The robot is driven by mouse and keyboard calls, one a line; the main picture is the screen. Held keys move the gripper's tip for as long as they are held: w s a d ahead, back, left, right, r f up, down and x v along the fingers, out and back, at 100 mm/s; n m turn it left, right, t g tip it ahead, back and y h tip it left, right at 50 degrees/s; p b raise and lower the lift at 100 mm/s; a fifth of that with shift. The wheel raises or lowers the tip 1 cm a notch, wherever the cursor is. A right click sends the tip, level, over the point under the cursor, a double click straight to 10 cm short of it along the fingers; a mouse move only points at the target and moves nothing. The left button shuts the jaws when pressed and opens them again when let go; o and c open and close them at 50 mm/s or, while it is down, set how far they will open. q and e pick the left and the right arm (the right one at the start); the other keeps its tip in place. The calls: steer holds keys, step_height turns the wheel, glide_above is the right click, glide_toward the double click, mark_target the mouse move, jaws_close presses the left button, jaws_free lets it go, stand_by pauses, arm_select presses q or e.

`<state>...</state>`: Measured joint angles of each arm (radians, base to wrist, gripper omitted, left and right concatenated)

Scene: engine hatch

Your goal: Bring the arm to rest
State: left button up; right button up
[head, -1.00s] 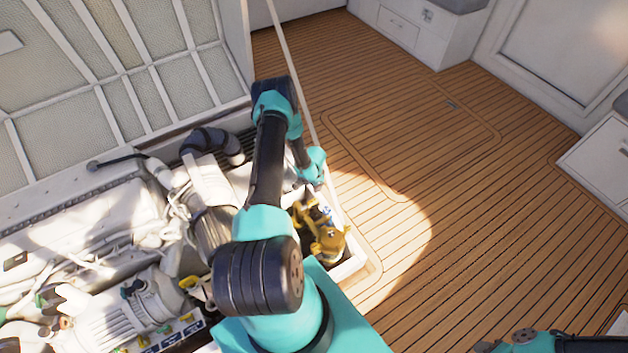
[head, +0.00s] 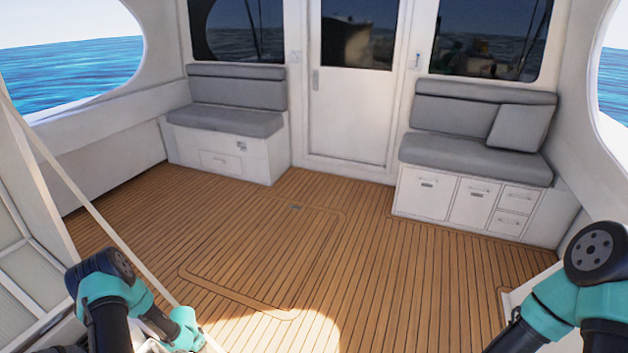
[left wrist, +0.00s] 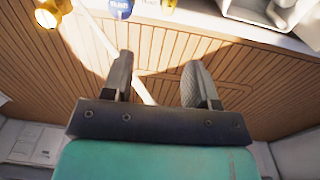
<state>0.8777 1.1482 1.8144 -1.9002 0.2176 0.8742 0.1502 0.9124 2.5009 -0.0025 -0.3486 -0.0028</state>
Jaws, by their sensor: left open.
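My left arm comes in at the lower left of the head view, with its teal wrist (head: 185,330) low near the bottom edge. The jaws are hidden in that view. In the left wrist view my left gripper (left wrist: 157,75) is open, its two dark fingers apart with nothing between them. Planked deck and a pale strut show behind the fingers. My right arm (head: 590,250) is bent at the lower right of the head view. Its gripper is out of the picture.
A white strut (head: 75,185) slants down beside the raised hatch lid (head: 22,262) at left. The teak deck (head: 240,240) is clear. Cushioned seats (head: 225,120) stand at the back. A brass fitting (left wrist: 52,12) and blue cap (left wrist: 121,8) show in the left wrist view.

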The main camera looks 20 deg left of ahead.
arm_select(q)
steer(key=d+r+h, duration=0.1)
steer(key=d+r, duration=0.2)
steer(key=d, duration=0.5)
steer(key=w+d+r+n+h, duration=0.1)
steer(key=d+r+h, duration=0.15)
steer(key=d, duration=0.45)
steer(key=d+r+h, duration=0.1)
steer(key=d+r, duration=0.3)
steer(key=d, duration=0.4)
steer(key=s+d+r+n+y, duration=0.1)
steer(key=s+d+r+n, duration=0.1)
steer(key=s+d+r, duration=0.6)
steer(key=d+r, duration=0.2)
steer(key=d, duration=0.1)
steer(key=shift+s+d+r+t, duration=0.2)
steer(key=shift+s+d+t, duration=0.1)
steer(key=shift+t, duration=0.1)
